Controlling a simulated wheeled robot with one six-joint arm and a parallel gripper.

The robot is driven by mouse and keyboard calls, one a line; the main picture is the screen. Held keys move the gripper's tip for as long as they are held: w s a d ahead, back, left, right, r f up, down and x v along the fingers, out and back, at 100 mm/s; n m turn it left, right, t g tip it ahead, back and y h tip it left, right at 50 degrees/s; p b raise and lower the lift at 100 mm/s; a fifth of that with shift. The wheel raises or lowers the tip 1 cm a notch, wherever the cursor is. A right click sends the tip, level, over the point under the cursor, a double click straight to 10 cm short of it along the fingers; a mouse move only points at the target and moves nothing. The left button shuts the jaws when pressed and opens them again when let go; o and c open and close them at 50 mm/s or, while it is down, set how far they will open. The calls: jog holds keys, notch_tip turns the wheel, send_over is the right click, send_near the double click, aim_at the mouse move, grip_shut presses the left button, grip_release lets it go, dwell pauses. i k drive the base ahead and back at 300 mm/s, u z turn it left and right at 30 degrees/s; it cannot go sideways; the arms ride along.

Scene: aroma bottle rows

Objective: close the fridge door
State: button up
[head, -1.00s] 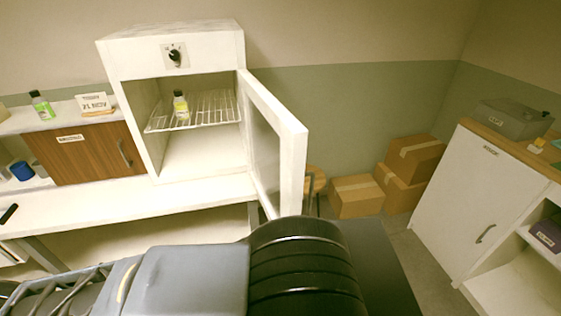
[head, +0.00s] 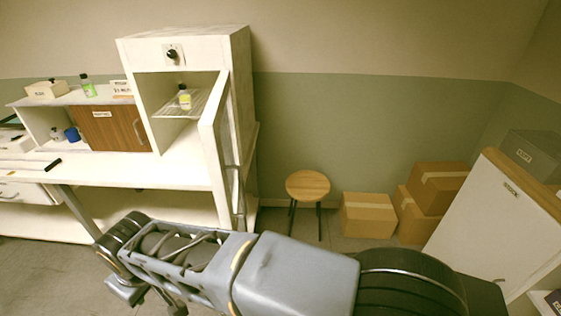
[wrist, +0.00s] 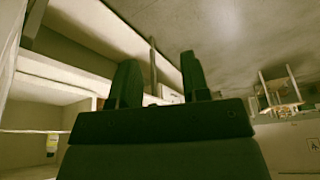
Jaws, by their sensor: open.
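The white fridge (head: 140,56) stands on the bench at the left in the head view. Its door (head: 212,150) hangs open on the right side, seen nearly edge-on with its outer face and handle turned right. A small yellow-labelled bottle (head: 184,102) stands on the wire shelf inside; a bottle also shows at the left of the wrist view (wrist: 52,146). My gripper (wrist: 158,82) is open, with nothing visible between its fingers. In the head view my arm crosses the bottom; the fingertips cannot be made out there. The gap between gripper and door cannot be told.
A round wooden stool (head: 307,184) stands right of the fridge, with cardboard boxes (head: 368,214) beyond it. A white cabinet (head: 480,225) is at the right. The bench (head: 130,173) runs left of the door. Clear floor shows between bench and stool.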

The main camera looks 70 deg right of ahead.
aim_at(227, 202)
jog(key=z, duration=0.6)
jog(key=k, duration=0.9)
jog(key=z, duration=1.35)
jog(key=i, duration=0.35)
jog(key=u, duration=1.25)
